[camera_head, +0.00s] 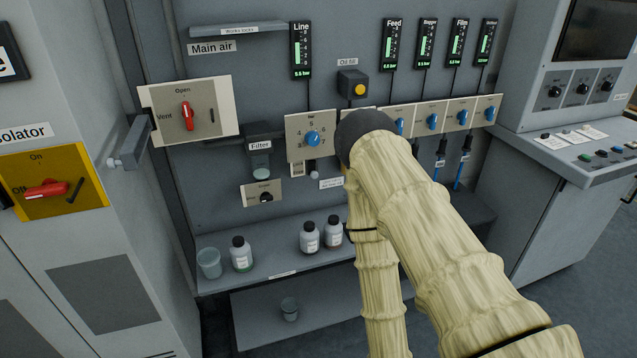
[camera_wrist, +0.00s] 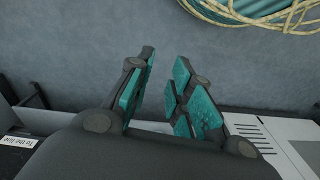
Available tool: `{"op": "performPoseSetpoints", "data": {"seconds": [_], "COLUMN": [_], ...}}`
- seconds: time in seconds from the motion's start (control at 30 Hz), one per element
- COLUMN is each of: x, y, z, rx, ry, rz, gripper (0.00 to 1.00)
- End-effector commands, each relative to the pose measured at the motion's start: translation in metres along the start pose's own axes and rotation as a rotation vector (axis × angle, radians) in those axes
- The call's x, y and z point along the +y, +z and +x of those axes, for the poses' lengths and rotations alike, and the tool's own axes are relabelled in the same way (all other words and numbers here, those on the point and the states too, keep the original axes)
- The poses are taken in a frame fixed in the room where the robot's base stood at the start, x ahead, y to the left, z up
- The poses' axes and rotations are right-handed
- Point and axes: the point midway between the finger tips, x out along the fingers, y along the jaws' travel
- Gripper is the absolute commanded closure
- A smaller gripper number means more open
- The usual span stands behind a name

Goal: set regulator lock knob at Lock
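The line regulator has a blue knob (camera_head: 313,138) on a pale dial plate (camera_head: 294,124) marked with numbers, under the Line gauge (camera_head: 301,50). Below it are a small pale tag (camera_head: 297,169) and a small grey knob (camera_head: 314,167), which looks like the lock knob; its setting is too small to read. My arm stands just right of it in the head view, and my gripper is not visible there. In the wrist view my gripper (camera_wrist: 164,80) is open, its teal-padded fingers apart with nothing between them.
A shelf (camera_head: 270,268) below holds several bottles and a cup (camera_head: 209,262). A red main air handle (camera_head: 187,115) and a filter (camera_head: 261,160) are to the left. My arm covers part of the panel. A coiled hose (camera_wrist: 262,12) lies on the floor in the wrist view.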

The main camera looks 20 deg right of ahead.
Motion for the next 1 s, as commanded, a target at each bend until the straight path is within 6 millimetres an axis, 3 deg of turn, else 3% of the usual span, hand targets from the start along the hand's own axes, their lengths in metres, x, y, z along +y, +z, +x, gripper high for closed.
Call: {"op": "performPoseSetpoints", "data": {"seconds": [0.1, 0.47, 0.77, 1.0], "x": [-0.006, -0.028, -0.037, -0.039], "y": [-0.031, -0.153, -0.256, -0.334], "z": [0.002, -0.010, -0.042, -0.083], "rx": [0.064, 0.290, 0.435, 0.509], "ry": [-0.023, -0.181, -0.399, -0.630], "rz": [0.125, 0.659, 1.095, 1.428], "gripper": [1.00, 1.00, 1.00, 1.00]}}
